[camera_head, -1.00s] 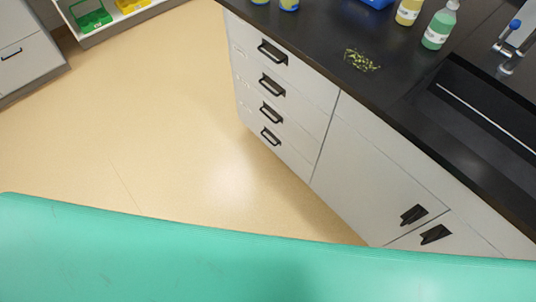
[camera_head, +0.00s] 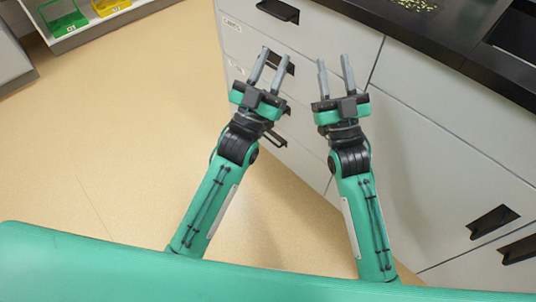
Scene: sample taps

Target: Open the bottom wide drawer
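The grey-white drawer stack stands at upper centre. The front of its bottom drawer (camera_head: 300,160) is partly visible between my two arms, and the drawer looks shut. Its black handle (camera_head: 277,138) shows just right of my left wrist, partly covered. My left gripper (camera_head: 274,55) is open, with its fingers overlapping the second handle from the top in the picture; contact cannot be told. It covers most of the third handle. My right gripper (camera_head: 334,61) is open and empty, in front of the drawer fronts to the right.
A black countertop (camera_head: 460,49) with green bits on it runs along the top right. Cabinet doors with black handles (camera_head: 493,221) are at right. Tan floor (camera_head: 120,150) is clear at left. A shelf with green and yellow bins (camera_head: 62,17) is at far upper left.

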